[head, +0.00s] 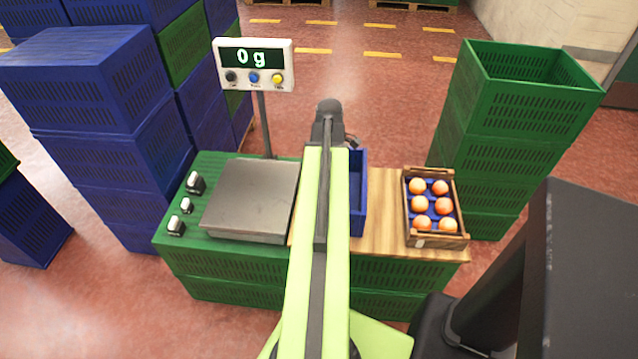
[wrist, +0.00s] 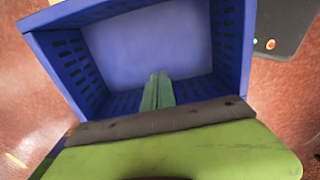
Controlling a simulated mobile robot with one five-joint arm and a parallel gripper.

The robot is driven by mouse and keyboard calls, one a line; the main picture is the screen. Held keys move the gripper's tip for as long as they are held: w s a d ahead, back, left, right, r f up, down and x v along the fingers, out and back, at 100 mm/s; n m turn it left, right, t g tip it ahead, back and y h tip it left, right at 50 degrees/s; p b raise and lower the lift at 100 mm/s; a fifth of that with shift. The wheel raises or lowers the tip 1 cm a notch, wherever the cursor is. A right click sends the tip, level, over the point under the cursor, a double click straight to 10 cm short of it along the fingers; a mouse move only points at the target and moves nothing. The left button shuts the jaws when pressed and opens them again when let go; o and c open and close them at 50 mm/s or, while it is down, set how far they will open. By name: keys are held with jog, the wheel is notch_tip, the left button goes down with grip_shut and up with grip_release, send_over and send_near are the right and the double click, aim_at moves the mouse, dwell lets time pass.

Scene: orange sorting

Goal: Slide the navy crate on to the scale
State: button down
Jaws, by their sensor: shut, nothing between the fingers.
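The navy crate (head: 358,190) stands on the wooden board, just right of the scale (head: 262,190), apart from the plate as far as I can see. My arm hides much of it in the head view. In the wrist view the navy crate (wrist: 232,40) is open at the top and its inside looks empty. My gripper (wrist: 158,80) is shut and empty, its fingers showing against the inside of the crate. I cannot tell how deep they reach. The scale's plate is bare and its display (head: 253,65) reads 0 g.
A wooden crate (head: 437,241) of several oranges stands on the right of the board (head: 385,215). Small weights (head: 186,205) stand left of the scale. The display's post (head: 264,125) rises behind the plate. Green crates (head: 500,150) are stacked at right, blue ones (head: 105,130) at left.

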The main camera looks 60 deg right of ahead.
jog(key=f+b, duration=1)
jog(key=shift+w+a+f, duration=0.15)
jog(key=shift+w+f, duration=0.05)
jog(key=shift+f, duration=0.1)
jog(key=w, duration=0.1)
jog(key=w+a+r+p, duration=0.1)
jog(key=w, duration=0.1)
jog(key=shift+r, duration=0.2)
jog(key=shift+w+a, duration=0.2)
jog(key=shift+w, duration=0.15)
jog(key=shift+d, duration=0.1)
